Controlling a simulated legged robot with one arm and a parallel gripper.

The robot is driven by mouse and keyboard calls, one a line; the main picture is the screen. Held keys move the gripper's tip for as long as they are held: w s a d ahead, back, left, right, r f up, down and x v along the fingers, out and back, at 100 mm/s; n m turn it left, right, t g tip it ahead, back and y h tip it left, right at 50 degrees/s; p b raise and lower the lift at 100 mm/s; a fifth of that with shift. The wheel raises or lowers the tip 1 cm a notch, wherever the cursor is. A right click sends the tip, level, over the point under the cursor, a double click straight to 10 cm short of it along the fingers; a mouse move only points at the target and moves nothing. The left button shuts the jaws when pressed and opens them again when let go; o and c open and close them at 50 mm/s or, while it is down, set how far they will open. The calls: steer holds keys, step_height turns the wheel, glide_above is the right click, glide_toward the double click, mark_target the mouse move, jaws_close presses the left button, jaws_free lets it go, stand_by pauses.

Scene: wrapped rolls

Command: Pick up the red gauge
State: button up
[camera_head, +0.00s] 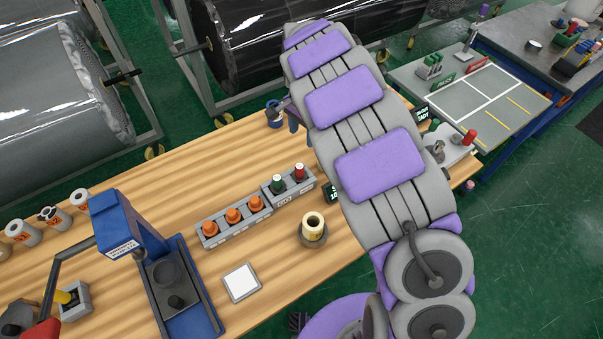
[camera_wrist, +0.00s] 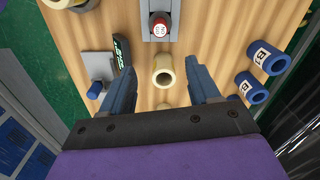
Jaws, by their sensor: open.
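A red gauge (camera_head: 299,171) stands upright in a grey two-place holder (camera_head: 288,187), beside a green gauge (camera_head: 277,184). In the wrist view a round red-topped piece with a white label, which looks like the red gauge (camera_wrist: 159,27), sits in a grey holder at the top, beyond the fingertips. My gripper (camera_wrist: 161,66) is open, its two blue-grey fingers apart. A cream tube (camera_wrist: 163,76) shows between the fingers, below them on the wood. Nothing is held. In the head view my arm hides most of my gripper.
A row of orange gauges (camera_head: 233,216) adjoins the holder. A cream roll (camera_head: 313,226) and a white pad (camera_head: 241,282) are nearby. A blue press (camera_head: 160,262) stands at left.

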glide_above(300, 166)
steer(key=d, duration=0.2)
step_height(300, 166, down, 5)
steer(key=a+f, duration=0.1)
steer(key=f, duration=0.3)
steer(key=a+f+b, duration=0.1)
steer(key=f, duration=0.1)
steer(key=shift+w+a, duration=0.2)
steer(key=shift+a, duration=0.1)
steer(key=shift+f, duration=0.2)
steer(key=shift+s+d+f, duration=0.1)
steer(key=shift+d+f, duration=0.35)
steer(key=shift+d, duration=0.05)
step_height(300, 166, down, 4)
steer(key=shift+d+r+b, duration=0.1)
steer(key=shift+r+b, duration=0.15)
steer(key=shift+b, duration=0.1)
steer(key=shift+a+f, duration=0.2)
steer(key=shift+f, duration=0.1)
steer(key=shift+a, duration=0.55)
steer(key=shift+c, duration=0.3)
steer(key=shift+d, duration=0.6)
steer(key=c, duration=0.6)
steer(key=shift+a, duration=0.15)
steer(key=c, duration=0.5)
steer(key=shift+a, duration=0.25)
jaws_close()
